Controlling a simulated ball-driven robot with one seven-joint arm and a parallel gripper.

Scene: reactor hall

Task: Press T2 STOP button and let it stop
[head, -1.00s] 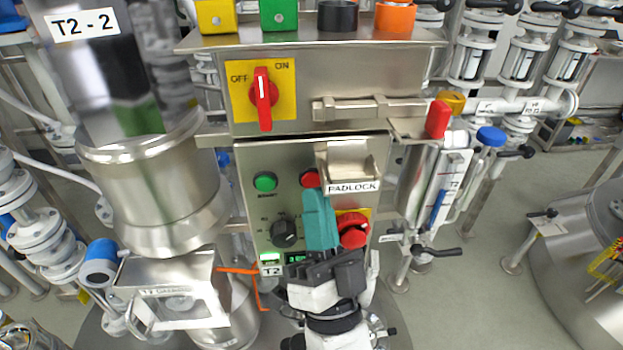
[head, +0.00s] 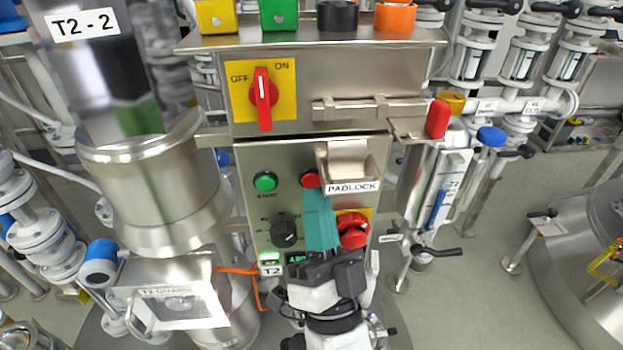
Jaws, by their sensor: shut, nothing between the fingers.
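The T2 control panel (head: 262,160) stands upright ahead of me, with a T2 label (head: 271,270) at its lower left. A red button (head: 310,180), the likely stop button, sits right of the green start button (head: 265,182). My gripper (head: 316,190) is shut and empty, its teal fingers pointing up the panel. The fingertips are just below the red button and overlap its lower edge in this view; I cannot tell whether they touch it. A display (head: 297,259) low on the panel is lit green and partly hidden by my gripper.
A padlock holder (head: 352,187) juts out just right of the red button. A red emergency button (head: 353,230) on yellow is close right of my fingers, and a black selector knob (head: 285,233) is left. A red OFF/ON switch (head: 264,95) is above.

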